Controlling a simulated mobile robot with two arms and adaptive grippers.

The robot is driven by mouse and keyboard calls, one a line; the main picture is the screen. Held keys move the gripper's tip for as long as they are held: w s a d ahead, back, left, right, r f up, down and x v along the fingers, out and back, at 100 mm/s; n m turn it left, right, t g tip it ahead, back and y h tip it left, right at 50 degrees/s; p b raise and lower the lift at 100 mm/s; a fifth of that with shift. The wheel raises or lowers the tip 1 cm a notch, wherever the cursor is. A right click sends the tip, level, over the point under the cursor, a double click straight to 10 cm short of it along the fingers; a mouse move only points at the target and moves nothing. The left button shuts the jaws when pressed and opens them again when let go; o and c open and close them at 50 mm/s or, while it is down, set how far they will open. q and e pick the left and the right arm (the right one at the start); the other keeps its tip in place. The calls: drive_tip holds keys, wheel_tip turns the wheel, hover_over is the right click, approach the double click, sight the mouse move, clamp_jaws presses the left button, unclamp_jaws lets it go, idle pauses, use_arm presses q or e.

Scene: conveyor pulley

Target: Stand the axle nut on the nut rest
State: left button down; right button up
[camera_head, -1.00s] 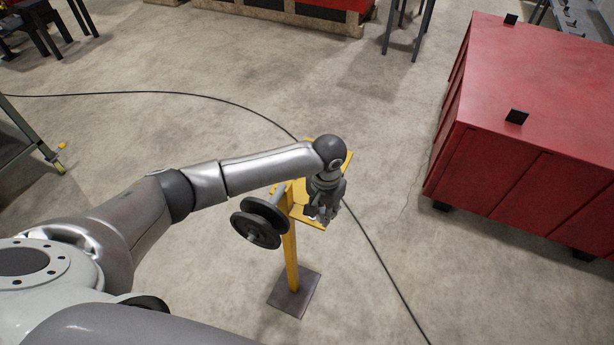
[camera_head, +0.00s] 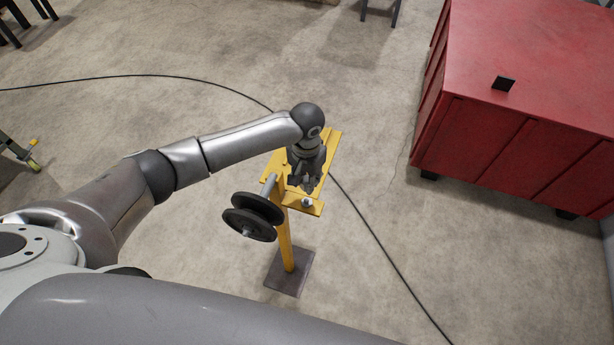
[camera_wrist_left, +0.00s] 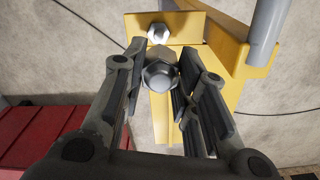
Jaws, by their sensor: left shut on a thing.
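My left gripper (camera_head: 307,183) hangs over the yellow stand's plate. In the left wrist view its fingers are around a silver hex piece, the axle nut (camera_wrist_left: 160,74), and shut on it. A second small silver piece (camera_head: 307,203) sits at the plate's near end, just beyond the fingertips; it also shows in the left wrist view (camera_wrist_left: 158,33). I cannot tell whether it is part of the nut rest. The yellow plate (camera_head: 318,210) is bare around it. The held nut is hidden by the fingers in the head view. My right gripper is out of view.
A dark pulley (camera_head: 250,218) sits on a grey axle (camera_head: 268,186) at the stand's left. The yellow post stands on a dark floor plate (camera_head: 289,273). A red cabinet (camera_head: 520,100) is at the right.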

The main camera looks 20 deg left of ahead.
use_arm(q)
wheel_tip(320, 180, down, 4)
drive_tip(key=b, duration=0.2)
drive_tip(key=shift+s+d+b, duration=0.1)
drive_tip(key=shift+b, duration=0.25)
drive_tip(key=shift+f+b, duration=0.3)
drive_tip(key=shift+f, duration=0.45)
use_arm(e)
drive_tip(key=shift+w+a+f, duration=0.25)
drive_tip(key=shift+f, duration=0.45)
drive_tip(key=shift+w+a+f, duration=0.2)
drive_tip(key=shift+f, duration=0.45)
use_arm(q)
drive_tip(key=shift+f, duration=0.3)
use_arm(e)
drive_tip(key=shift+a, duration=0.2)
use_arm(q)
drive_tip(key=shift+f, duration=0.25)
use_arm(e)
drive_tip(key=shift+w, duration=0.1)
use_arm(q)
drive_tip(key=shift+f, duration=0.2)
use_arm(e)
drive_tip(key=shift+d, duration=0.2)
